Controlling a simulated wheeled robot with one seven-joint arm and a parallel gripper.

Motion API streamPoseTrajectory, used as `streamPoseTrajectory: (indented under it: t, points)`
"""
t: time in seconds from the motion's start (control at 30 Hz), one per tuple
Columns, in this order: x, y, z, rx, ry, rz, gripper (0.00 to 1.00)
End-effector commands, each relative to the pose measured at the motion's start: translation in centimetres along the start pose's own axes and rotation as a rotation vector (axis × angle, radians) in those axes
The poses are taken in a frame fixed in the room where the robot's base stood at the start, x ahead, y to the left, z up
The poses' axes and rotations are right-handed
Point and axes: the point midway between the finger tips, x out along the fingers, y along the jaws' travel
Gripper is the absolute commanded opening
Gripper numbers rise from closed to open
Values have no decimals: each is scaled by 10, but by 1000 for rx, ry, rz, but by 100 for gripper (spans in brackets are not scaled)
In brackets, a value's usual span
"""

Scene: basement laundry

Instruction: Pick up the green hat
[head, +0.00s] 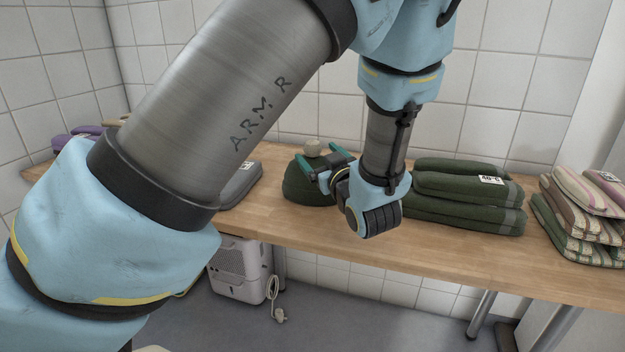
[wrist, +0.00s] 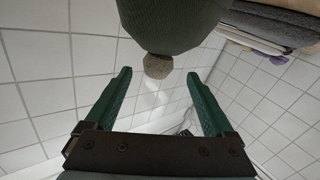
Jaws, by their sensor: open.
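The green hat (head: 300,190) is a dark green knit dome with a grey-beige pompom on top, sitting on the wooden table. In the head view my gripper (head: 316,155) is at the top of the hat, with its two teal fingers either side of the pompom; the gripper hides the hat's right part. In the wrist view the hat (wrist: 175,22) shows at the top edge, pompom downward. The pompom lies near the gap between the open, empty fingertips (wrist: 158,74). I cannot tell whether the fingers touch the hat.
The wooden table (head: 375,255) also bears folded dark green towels (head: 465,190) right of my gripper, striped towels (head: 580,215) at the far right, and a grey folded cloth (head: 240,185) to the left. The tiled wall (head: 510,85) stands behind. A whitish appliance (head: 238,268) is below the table.

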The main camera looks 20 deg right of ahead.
Motion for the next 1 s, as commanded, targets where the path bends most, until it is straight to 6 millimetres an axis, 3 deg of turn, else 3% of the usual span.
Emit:
streamPoseTrajectory:
  t: [0.17,0.43,0.67,1.0]
  points:
    - [12,2,1,1,-1,1,88]
    - [50,3,4,-1,-1,0,88]
    - [53,3,4,0,-2,1,88]
    - [53,4,4,0,-2,1,52]
